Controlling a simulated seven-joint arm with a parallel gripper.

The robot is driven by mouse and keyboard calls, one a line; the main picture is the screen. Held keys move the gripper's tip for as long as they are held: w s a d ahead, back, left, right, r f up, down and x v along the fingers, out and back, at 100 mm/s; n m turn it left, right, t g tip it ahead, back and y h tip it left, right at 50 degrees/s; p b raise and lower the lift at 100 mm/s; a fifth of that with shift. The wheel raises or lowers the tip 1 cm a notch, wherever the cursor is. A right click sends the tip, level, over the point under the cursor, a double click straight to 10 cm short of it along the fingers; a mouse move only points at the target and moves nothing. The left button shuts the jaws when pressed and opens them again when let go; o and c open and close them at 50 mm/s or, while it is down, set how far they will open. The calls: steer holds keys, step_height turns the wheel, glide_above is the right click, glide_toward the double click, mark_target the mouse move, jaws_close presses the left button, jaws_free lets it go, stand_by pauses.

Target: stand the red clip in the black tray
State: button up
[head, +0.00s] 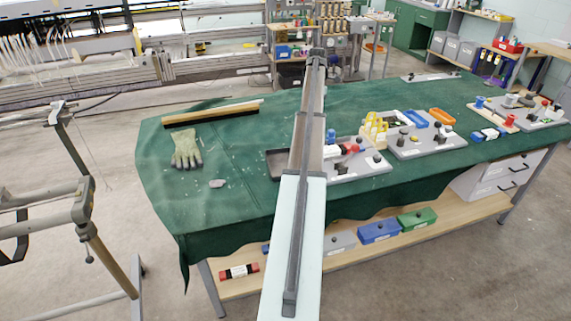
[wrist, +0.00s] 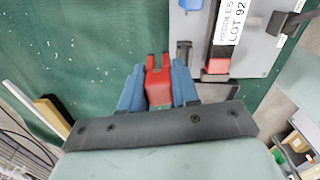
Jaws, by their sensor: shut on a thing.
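In the wrist view, my gripper (wrist: 158,76) has its blue fingers shut on the red clip (wrist: 159,88), one finger on each side. The clip's two prongs stick out past the fingers, above the green cloth. In the head view, the black tray (head: 276,164) lies on the green table, just left of my arm, which hides its right part. My gripper and the held clip are hidden or too small to tell in the head view.
A grey board (head: 358,162) with knobs and small parts lies right of my arm. In the wrist view, a labelled needle case (wrist: 224,40) with a red end is close to the clip's right. A glove (head: 186,150) and a brush (head: 211,113) lie left; cloth between is mostly clear.

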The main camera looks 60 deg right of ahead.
steer(key=w+a+n, duration=0.1)
steer(key=w+a, duration=0.4)
steer(key=a, duration=0.7)
glide_above(284, 163)
steer(key=f, duration=0.1)
steer(key=shift+s+a+f+m, duration=0.7)
steer(key=shift+s+a+m, duration=0.65)
steer(key=shift+a+m, duration=0.9)
steer(key=shift+n, duration=0.35)
steer(key=shift+a+f, duration=0.2)
steer(key=shift+f, duration=2.2)
steer(key=shift+a+f, duration=0.15)
steer(key=shift+f, duration=2.25)
steer(key=shift+f, duration=0.15)
steer(key=o, duration=1)
steer(key=shift+o, duration=0.2)
step_height(284, 163, up, 12)
steer(key=shift+r, duration=0.2)
